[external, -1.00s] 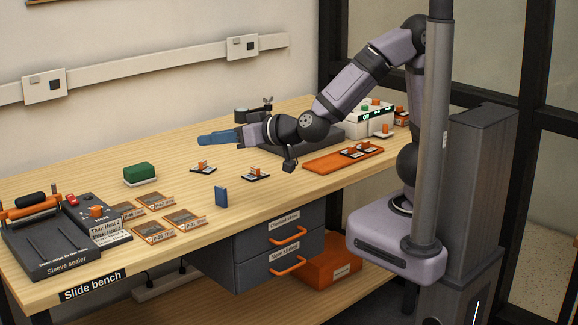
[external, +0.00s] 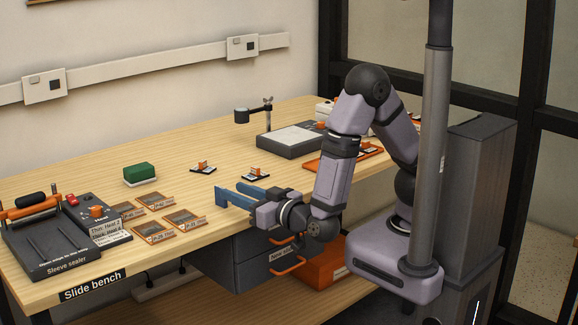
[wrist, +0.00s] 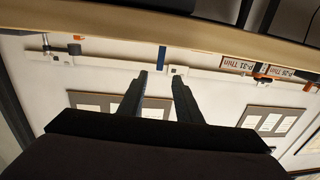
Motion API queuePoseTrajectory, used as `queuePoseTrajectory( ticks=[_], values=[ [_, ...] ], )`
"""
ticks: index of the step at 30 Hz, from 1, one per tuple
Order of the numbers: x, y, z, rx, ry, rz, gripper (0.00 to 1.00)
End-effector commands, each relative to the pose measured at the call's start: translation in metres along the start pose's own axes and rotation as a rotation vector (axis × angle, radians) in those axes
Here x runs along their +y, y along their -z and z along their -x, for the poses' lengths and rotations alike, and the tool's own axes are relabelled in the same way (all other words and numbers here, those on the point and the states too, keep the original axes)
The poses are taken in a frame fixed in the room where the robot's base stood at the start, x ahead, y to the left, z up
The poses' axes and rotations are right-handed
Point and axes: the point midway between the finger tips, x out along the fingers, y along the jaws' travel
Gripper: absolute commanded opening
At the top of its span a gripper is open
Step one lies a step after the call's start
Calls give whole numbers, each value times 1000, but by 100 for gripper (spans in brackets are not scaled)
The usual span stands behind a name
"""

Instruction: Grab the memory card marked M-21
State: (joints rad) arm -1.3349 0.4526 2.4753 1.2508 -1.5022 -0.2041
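A narrow blue upright piece (wrist: 162,56) stands at the bench surface in the wrist view, which is upside down. It may be the memory card, seen nearly edge-on; I can read no M-21 mark on it. My gripper (external: 229,188) is low over the front edge of the bench, its blue fingers pointing left. In the wrist view, my gripper (wrist: 159,74) is open, with the blue piece just beyond and between its fingertips, apart from both. In the external view the blue piece cannot be told from the fingers.
Several orange-framed slides (external: 184,218) lie left of my gripper. Two dark pieces with orange knobs (external: 203,168) lie behind it, near a green block (external: 140,173). A sleeve sealer (external: 52,240) stands far left, a light box (external: 290,140) at the back.

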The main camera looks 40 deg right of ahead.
Motion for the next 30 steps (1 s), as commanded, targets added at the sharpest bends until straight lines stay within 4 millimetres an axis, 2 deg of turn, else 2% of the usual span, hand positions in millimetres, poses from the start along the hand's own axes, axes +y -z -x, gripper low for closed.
queuePoseTrajectory(
  ticks=[1, 6, 25, 30],
  values=[
    [0, -7, 0, 0, 0, 5, 31],
    [0, -16, 0, 1, 0, -1, 31],
    [1, -17, -25, 0, -1, -1, 31],
    [3, -16, -42, 0, -5, -1, 31]
  ],
)
